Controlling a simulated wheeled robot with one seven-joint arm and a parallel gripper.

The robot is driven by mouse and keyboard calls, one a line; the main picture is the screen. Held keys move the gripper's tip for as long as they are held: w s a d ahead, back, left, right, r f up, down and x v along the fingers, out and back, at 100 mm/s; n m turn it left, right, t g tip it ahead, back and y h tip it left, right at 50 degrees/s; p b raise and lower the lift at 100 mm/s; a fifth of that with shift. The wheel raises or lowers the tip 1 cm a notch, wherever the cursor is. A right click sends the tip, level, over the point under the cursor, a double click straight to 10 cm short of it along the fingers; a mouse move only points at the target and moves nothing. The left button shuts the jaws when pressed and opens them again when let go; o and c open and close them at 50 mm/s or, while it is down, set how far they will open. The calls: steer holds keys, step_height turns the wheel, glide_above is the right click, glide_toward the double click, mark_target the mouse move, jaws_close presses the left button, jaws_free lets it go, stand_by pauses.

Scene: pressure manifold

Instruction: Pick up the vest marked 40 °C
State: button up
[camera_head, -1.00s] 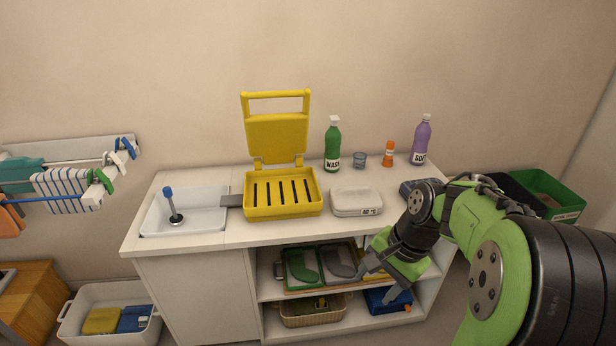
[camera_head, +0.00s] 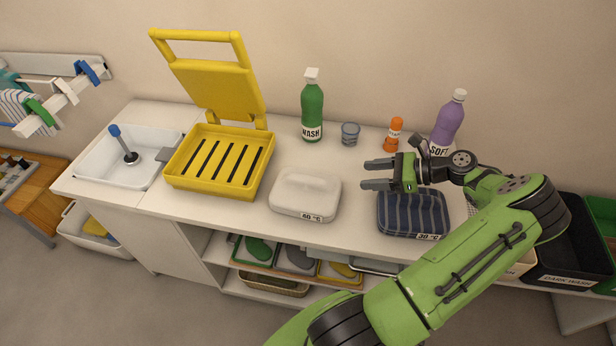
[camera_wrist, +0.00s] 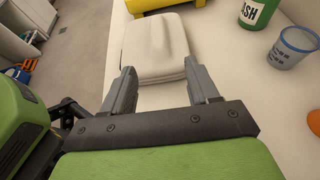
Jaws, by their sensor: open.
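A folded white vest (camera_head: 305,192) lies flat on the counter. The first digit of its °C label is too small to read surely. A folded dark blue striped garment (camera_head: 412,213), with its own °C label, lies to its right. My gripper (camera_head: 366,175) is open and empty above the counter, right of the white vest, with its fingers pointing left. In the wrist view the white vest (camera_wrist: 157,45) lies ahead of the two spread fingertips (camera_wrist: 160,78), and the gripper looks apart from it.
A yellow open press (camera_head: 221,160) stands left of the white vest, with a sink (camera_head: 100,170) beyond it. A green bottle (camera_head: 312,110), a blue cup (camera_head: 350,133), an orange bottle (camera_head: 394,134) and a purple bottle (camera_head: 449,122) stand along the back.

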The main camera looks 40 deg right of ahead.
mark_target(308, 179)
steer(key=b+x, duration=0.2)
steer(key=x, duration=0.6)
steer(key=b+x, duration=0.2)
steer(key=x, duration=0.6)
steer(key=shift+s+a+r, duration=0.1)
steer(key=shift+a+r, duration=0.1)
steer(key=shift+a, duration=0.15)
steer(key=shift+r, duration=0.1)
jaws_close()
